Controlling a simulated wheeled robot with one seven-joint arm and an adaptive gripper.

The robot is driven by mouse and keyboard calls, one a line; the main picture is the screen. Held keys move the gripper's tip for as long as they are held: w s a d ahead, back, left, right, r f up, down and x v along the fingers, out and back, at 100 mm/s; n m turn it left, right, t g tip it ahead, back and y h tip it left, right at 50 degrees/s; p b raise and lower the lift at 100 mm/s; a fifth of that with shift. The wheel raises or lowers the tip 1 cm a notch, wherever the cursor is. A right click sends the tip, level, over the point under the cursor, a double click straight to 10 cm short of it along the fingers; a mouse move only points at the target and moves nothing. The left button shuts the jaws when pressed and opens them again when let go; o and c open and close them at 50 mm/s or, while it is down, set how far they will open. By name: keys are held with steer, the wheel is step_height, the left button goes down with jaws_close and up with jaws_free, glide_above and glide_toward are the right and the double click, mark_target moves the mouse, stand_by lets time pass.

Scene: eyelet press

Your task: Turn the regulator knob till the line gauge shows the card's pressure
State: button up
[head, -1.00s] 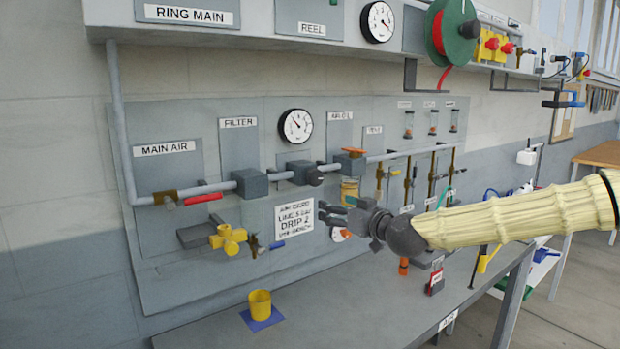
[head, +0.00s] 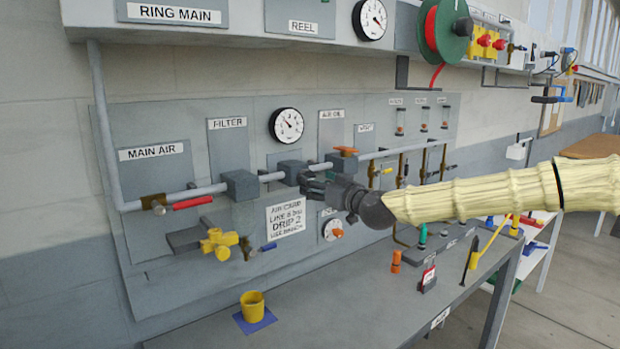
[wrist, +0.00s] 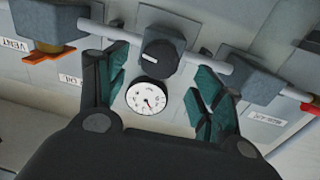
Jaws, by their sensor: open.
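The regulator knob (wrist: 160,55), dark with a white pointer line, sits on the pipe and shows between my open fingers in the wrist view. My gripper (wrist: 160,72) is open around it; I cannot tell whether either finger touches. In the head view my gripper (head: 308,186) is at the knob and mostly hides it. The round white line gauge (head: 286,125) is above the pipe; it also shows in the wrist view (wrist: 148,97). Its needle points to the upper left in the head view.
Blocks on the pipe (head: 240,186) flank the knob, and an orange-handled valve (head: 345,152) is to the right. Open air lies in front of the panel.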

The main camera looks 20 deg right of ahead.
steer(key=shift+p+x, duration=0.65)
steer(key=shift+x, duration=1.55)
steer(key=c, duration=1)
